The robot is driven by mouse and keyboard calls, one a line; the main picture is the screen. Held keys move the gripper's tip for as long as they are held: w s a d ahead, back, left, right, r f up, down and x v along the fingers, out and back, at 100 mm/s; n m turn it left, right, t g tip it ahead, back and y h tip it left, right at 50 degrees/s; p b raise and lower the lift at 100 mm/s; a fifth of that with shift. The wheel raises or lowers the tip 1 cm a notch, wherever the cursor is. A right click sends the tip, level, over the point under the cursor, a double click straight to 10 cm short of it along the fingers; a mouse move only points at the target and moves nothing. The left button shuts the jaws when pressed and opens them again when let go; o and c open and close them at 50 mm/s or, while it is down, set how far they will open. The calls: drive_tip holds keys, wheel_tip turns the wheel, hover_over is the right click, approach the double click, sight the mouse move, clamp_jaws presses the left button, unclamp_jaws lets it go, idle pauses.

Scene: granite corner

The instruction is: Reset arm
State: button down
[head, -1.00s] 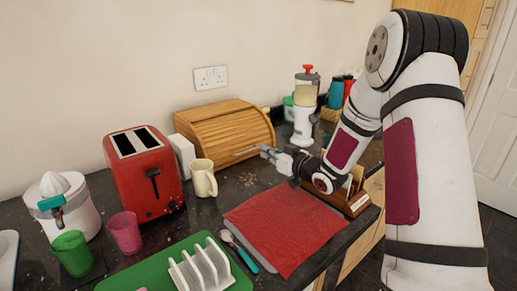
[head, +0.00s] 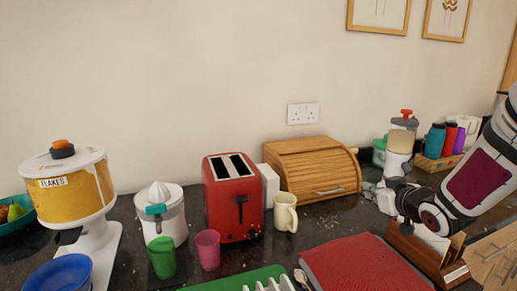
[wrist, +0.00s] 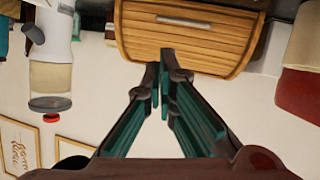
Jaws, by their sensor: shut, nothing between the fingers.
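My gripper (head: 370,188) is at the right in the head view, in front of the right end of the wooden bread bin (head: 312,172) and above the letter rack (head: 430,258). It looks empty. In the wrist view my gripper's green-padded fingers (wrist: 163,72) are together with nothing between them, pointing toward the bread bin (wrist: 190,38). That view is upside down. My arm comes in from the right edge of the head view.
A red toaster (head: 233,200), cream mug (head: 285,212), juicer (head: 160,215) and flakes dispenser (head: 72,190) stand on the dark counter. A blender (head: 400,145) and bottle crate (head: 437,162) stand behind my gripper.

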drive_tip(key=s+a+r+m+g+h+p, duration=0.1)
drive_tip(key=s+r+g+h, duration=0.2)
drive_tip(key=s+r, duration=0.4)
drive_tip(key=s+a+r+g+p, duration=0.1)
drive_tip(key=s+a+g, duration=0.1)
drive_tip(key=s, duration=0.8)
drive_tip(key=s+a+m+g+y+p, duration=0.1)
drive_tip(key=s+a, duration=0.4)
drive_tip(key=s, duration=0.6)
drive_tip(key=s+a+r+m+g+p, duration=0.1)
drive_tip(key=s+a+g, duration=0.2)
drive_tip(key=s, duration=0.7)
drive_tip(key=shift+s+a+r+y, duration=0.3)
drive_tip(key=shift+a+y, duration=0.1)
drive_tip(key=shift+a, duration=0.05)
